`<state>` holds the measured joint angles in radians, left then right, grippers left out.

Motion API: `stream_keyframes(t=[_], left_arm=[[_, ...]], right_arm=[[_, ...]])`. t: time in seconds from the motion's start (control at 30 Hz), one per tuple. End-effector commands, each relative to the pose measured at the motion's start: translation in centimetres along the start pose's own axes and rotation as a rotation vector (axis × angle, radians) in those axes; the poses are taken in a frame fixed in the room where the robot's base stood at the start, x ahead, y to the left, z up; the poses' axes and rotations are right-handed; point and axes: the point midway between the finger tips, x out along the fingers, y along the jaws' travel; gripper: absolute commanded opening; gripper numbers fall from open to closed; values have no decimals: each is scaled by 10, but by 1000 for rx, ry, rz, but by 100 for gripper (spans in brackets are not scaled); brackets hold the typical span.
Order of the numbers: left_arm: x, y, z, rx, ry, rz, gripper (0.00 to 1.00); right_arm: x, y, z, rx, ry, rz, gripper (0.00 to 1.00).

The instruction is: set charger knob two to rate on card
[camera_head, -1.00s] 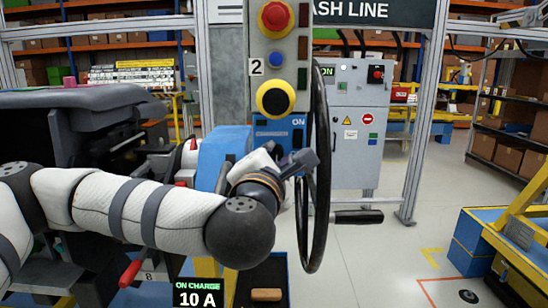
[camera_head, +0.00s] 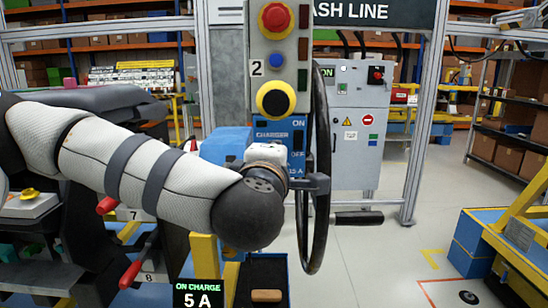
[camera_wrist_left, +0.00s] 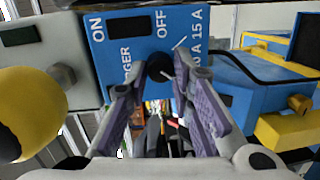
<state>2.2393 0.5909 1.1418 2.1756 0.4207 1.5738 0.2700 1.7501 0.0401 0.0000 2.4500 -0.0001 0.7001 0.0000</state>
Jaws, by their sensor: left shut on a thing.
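The blue charger panel (camera_head: 280,132) sits below the yellow-ringed button on the grey post. In the left wrist view the panel (camera_wrist_left: 198,28) shows ON, OFF, 10 A and 15 A marks. A round black knob (camera_wrist_left: 159,67) stands on it. My left gripper (camera_wrist_left: 155,78) is shut on this knob, a fingertip on either side. In the head view the gripper (camera_head: 305,182) is partly hidden by my wrist, and the knob is hidden. The black ON CHARGE sign (camera_head: 198,293) reads 5 A. My right gripper is not in view.
A black steering wheel (camera_head: 318,235) stands close to the right of my left gripper. A red button (camera_head: 275,17) and a yellow-ringed button (camera_head: 276,99) are above it. Red numbered levers (camera_head: 130,273) are low on the left. The floor at right is open.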

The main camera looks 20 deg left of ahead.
Motion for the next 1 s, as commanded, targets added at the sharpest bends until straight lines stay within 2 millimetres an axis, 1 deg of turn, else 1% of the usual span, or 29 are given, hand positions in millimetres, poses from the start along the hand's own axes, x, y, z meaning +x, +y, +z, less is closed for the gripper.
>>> stream_keyframes(t=[0.03,0.3,0.77,0.8,0.87,0.9,1.0], left_arm=[[0,4,0,16,3,6,0],[0,4,0,89,10,-3,0],[0,4,0,102,11,-3,0],[0,4,0,102,11,-3,24],[0,4,0,102,11,-4,37],[0,4,0,102,11,-5,42],[0,3,0,103,10,-6,42]], right_arm=[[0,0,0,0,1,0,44],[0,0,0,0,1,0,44],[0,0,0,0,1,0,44],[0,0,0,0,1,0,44],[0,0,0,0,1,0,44],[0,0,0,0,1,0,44],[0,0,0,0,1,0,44]])
